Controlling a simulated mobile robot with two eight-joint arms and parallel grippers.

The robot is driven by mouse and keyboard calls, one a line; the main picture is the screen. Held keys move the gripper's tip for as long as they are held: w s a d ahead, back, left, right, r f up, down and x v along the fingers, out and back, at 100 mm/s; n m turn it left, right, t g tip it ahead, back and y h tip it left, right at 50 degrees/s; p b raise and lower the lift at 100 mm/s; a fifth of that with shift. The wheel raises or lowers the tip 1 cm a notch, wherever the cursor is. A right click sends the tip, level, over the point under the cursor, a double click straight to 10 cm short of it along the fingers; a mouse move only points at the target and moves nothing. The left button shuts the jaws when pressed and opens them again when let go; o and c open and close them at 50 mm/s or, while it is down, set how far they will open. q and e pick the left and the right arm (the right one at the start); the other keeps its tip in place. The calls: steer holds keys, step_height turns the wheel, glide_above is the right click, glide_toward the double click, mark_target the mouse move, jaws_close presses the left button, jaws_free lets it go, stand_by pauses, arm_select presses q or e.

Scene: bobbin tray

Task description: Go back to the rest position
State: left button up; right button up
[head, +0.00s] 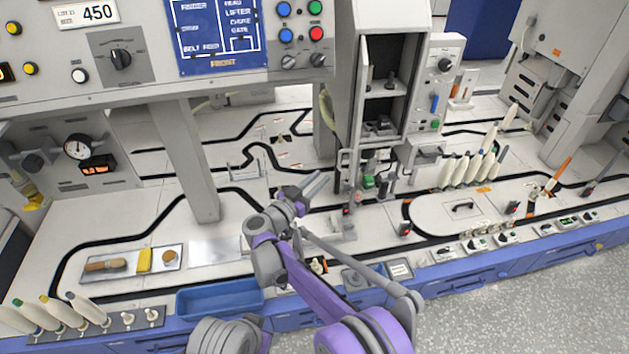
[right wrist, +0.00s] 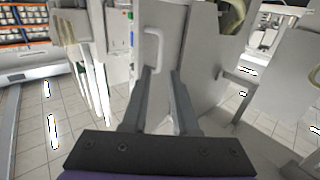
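My right gripper (head: 316,186) is held above the middle of the pale worktop (head: 110,220) in the head view, at the end of my purple and grey arm. In the right wrist view its two grey fingers (right wrist: 164,80) stand apart with nothing between them. Behind them is a white panel with a handle (right wrist: 155,45). My left gripper does not show. Slim white bobbins (head: 478,168) stand in a row at the right of the worktop, and more bobbins (head: 60,312) lean at the lower left.
An empty-looking blue tray (head: 220,298) sits at the front edge. A metal plate with a brush (head: 105,265) and a yellow block (head: 144,260) lies left. A grey post (head: 192,160) and an open cabinet (head: 385,85) rise behind the gripper. Black track lines cross the worktop.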

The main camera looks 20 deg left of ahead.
stand_by(0.5)
steer(key=w+d+r+n+t+y, duration=0.25)
steer(key=d+r+y, duration=0.35)
steer(key=r, duration=0.4)
steer(key=s+d+r+n+g+y, duration=0.2)
steer(key=s+d+r+n+y, duration=0.15)
steer(key=s+d+y, duration=0.2)
steer(key=s+d+f+g+h, duration=0.1)
steer(key=s+d+f+g, duration=0.3)
steer(key=s+d+f, duration=0.55)
steer(key=s+d+f+m+g+h, duration=0.15)
steer(key=s+d+f+g, duration=0.3)
steer(key=s, duration=0.95)
steer(key=s+d+f+g+h, duration=0.2)
steer(key=s+d+f+g, duration=0.2)
steer(key=s+d+f, duration=0.55)
arm_select(q)
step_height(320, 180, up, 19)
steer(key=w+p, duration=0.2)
steer(key=p, duration=1.5)
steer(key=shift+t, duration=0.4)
arm_select(e)
step_height(320, 180, up, 22)
steer(key=s, duration=0.1)
steer(key=shift+s+a+r+t, duration=0.15)
steer(key=shift+s+a+t, duration=0.05)
steer(key=shift+a+t, duration=0.2)
